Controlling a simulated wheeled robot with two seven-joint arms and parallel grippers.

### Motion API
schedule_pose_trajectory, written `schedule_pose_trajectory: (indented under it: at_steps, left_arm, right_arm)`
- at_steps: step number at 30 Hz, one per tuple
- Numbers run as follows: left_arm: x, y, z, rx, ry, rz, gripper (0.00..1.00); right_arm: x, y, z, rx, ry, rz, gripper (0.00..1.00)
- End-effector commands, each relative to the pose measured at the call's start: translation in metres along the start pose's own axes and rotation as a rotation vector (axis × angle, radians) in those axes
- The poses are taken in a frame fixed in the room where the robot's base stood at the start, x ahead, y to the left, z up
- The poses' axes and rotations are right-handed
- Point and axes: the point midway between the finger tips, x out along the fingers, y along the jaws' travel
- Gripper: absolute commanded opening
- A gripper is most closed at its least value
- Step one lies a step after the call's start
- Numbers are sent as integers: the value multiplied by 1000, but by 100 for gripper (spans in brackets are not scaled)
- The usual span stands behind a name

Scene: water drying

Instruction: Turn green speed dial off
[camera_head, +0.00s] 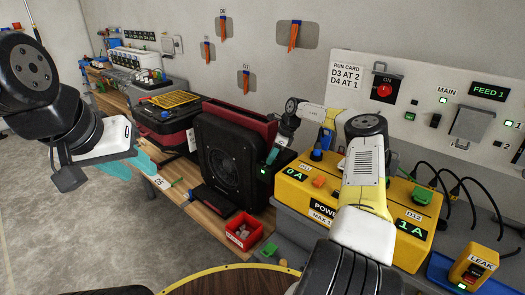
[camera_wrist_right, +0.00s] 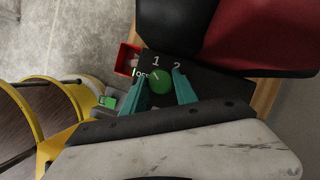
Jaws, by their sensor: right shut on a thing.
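The green speed dial (camera_wrist_right: 160,82) shows in the right wrist view, on a black panel marked OFF, 1 and 2. A pale pointer line on it seems to lean up and left, near OFF; its exact setting is hard to read. My right gripper (camera_wrist_right: 160,74) has its teal fingers on both sides of the dial and is shut on it. In the head view my right gripper (camera_head: 272,156) is at the right side of the black and red blower (camera_head: 235,152), and the dial is hidden there. My left gripper (camera_head: 143,161) is raised at the left, apart from the blower; its jaw gap is unclear.
A yellow power box (camera_head: 295,194) stands right of the blower, under my right arm. A small red bin (camera_head: 244,231) is in front. Another black and red machine (camera_head: 165,118) stands behind left. A yellow-rimmed round drum (camera_head: 213,273) is nearest. Open floor lies left.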

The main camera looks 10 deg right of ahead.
Motion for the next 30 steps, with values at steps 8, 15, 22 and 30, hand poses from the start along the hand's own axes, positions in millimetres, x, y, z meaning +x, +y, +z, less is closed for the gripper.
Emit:
schedule_pose_trajectory:
  at_steps: [8, 15, 22, 30]
  left_arm:
    - [0, 0, 0, 0, 0, 0, 36]
    - [0, 0, 0, 0, 0, 0, 36]
    - [0, 0, 0, 0, 0, 0, 36]
    - [0, 0, 0, 0, 0, 0, 36]
  right_arm:
    - [0, -2, 0, -227, 2, 95, 0]
    - [0, -3, 0, -382, 3, 159, 0]
    - [0, -4, 0, -472, 4, 195, 0]
    - [0, -4, -1, -510, 5, 210, 0]
